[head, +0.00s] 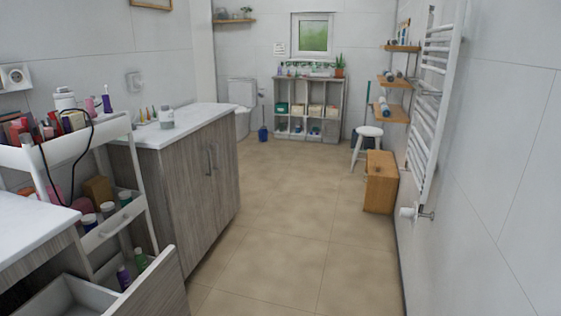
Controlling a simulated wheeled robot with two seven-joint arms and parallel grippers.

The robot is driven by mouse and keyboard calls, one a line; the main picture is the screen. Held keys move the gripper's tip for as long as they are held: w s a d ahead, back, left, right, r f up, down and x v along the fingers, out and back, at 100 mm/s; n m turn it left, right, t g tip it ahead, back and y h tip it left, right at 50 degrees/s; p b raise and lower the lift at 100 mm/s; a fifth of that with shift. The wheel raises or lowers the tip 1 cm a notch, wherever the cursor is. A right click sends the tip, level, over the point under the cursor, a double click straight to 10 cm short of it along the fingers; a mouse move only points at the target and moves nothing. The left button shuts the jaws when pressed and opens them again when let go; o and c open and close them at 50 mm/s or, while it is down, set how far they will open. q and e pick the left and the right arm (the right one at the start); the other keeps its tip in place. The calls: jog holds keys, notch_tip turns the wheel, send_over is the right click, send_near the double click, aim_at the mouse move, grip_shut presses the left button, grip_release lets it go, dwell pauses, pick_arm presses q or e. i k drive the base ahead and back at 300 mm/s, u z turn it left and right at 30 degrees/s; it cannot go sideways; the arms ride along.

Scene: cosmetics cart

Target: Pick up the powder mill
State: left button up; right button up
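I cannot tell for sure which thing is the powder mill. A white cosmetics cart (115,128) stands at the left, its top tray crowded with small items. On that tray are a white canister (64,97) with a black cord hanging near it, and small purple and pink bottles (106,103). A small grey-white jar (166,117) stands on the counter behind the cart. Neither of my grippers shows in the head view.
An open drawer (155,288) juts out at the lower left, in front of the cart. A wood cabinet with a white countertop (200,119) stands behind the cart. A wooden box (380,182) and white stool (368,132) are at the right. The middle floor is clear.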

aim_at(167, 121)
jog(key=z, duration=0.1)
jog(key=i, duration=2.2)
jog(key=u, duration=0.45)
